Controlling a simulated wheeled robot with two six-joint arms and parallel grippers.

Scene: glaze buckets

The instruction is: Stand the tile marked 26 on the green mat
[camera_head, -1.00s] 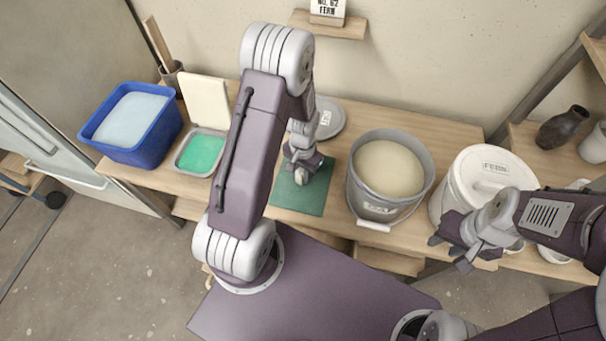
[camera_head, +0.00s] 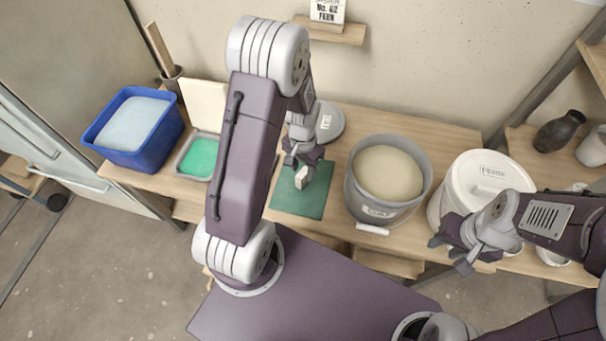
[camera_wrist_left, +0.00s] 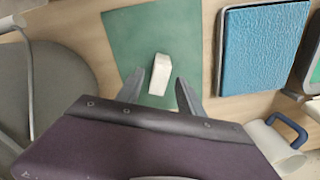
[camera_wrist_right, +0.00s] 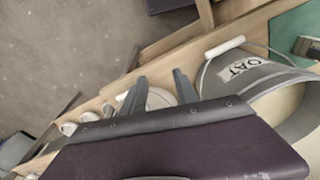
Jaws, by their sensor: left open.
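A small pale tile (camera_head: 301,177) stands upright on the green mat (camera_head: 290,204). The tile also shows in the left wrist view (camera_wrist_left: 160,74), with the mat (camera_wrist_left: 128,35) around it. No number on it is readable. My left gripper (camera_head: 302,160) is open above the tile. In the left wrist view its fingers (camera_wrist_left: 160,88) are apart, one on each side of the tile's near end, with gaps to both; whether they still reach down beside it I cannot tell. My right gripper (camera_head: 458,243) is open and empty in front of the white lidded bucket (camera_head: 480,178).
Right of the mat stands a grey bucket (camera_head: 362,211) of cream glaze. A grey lid (camera_head: 330,121) lies behind the mat. Left are a green-filled tray (camera_head: 199,157) and a blue tub (camera_head: 125,150). A white cylinder (camera_wrist_left: 268,142) shows in the left wrist view.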

